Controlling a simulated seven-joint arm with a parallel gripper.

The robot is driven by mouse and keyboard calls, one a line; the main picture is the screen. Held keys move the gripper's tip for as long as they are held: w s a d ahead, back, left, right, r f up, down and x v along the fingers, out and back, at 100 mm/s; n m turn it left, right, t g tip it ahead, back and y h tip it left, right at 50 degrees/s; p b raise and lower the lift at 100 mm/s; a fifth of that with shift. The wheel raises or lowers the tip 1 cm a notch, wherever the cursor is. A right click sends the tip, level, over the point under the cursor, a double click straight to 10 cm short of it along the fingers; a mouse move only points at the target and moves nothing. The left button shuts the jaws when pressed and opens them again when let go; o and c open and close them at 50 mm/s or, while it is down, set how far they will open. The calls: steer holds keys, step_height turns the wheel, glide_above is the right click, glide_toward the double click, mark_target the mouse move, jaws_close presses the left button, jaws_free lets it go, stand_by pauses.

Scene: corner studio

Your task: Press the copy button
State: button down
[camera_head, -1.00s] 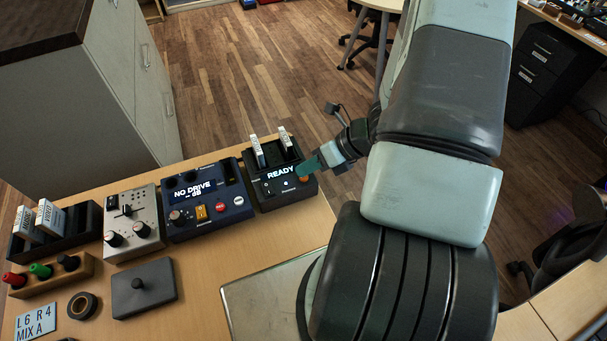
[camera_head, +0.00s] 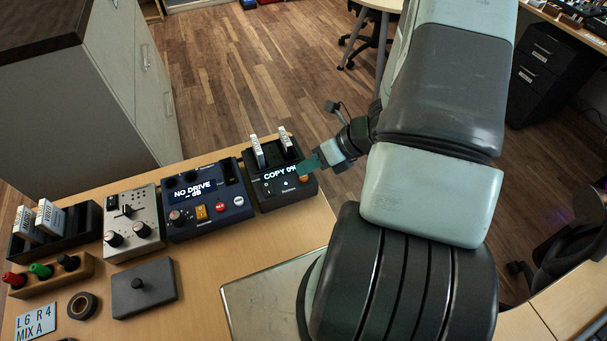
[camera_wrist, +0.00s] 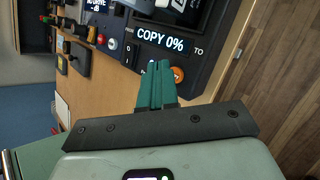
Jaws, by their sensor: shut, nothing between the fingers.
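The black copy unit (camera_head: 266,206) stands at the right end of the row of devices. Its display reads "COPY 0%" in the head view (camera_head: 280,173) and in the wrist view (camera_wrist: 160,41). Two white sticks (camera_head: 257,150) stand in its top slots. An orange button (camera_wrist: 178,75) is on its front panel, right beside my fingertips in the wrist view. My gripper (camera_head: 304,165) is shut and empty, its teal fingers together over the panel. In the wrist view the fingertips (camera_wrist: 160,68) partly hide the small controls left of the orange button. Contact with a button cannot be told.
A blue device (camera_head: 205,205) reading "NO DRIVE" stands directly left of the copy unit, then a grey mixer (camera_head: 133,230). The desk edge lies just behind the devices.

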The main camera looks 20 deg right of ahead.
mark_target(308, 176)
steer(key=shift+r, duration=3)
